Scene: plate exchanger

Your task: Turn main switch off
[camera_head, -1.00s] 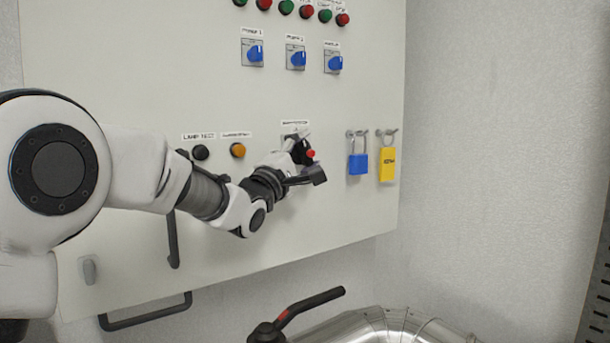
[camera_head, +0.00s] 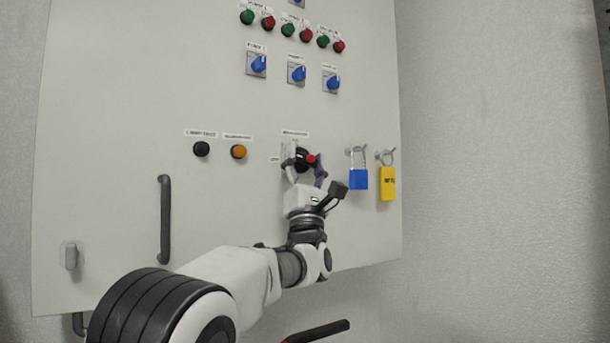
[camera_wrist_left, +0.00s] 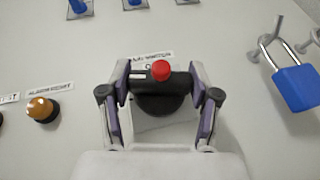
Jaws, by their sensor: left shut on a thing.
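The main switch is a black rotary knob (camera_head: 301,156) with a red tip, low on the grey cabinet front beneath a small label. It also shows in the left wrist view (camera_wrist_left: 160,98), where its black handle bar lies across the picture between the fingers and the red tip (camera_wrist_left: 161,70) is at its upper edge. My left gripper (camera_head: 304,170) reaches up to it from below and is shut on the handle, one finger at each end. The knob's lower part is partly hidden by the gripper. My right gripper is not in view.
A blue padlock (camera_head: 358,178) and a yellow padlock (camera_head: 387,183) hang just right of the switch. Black (camera_head: 201,149) and orange (camera_head: 238,151) buttons are to its left. Several blue selectors and coloured buttons sit above. A dark door handle (camera_head: 165,219) stands at lower left.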

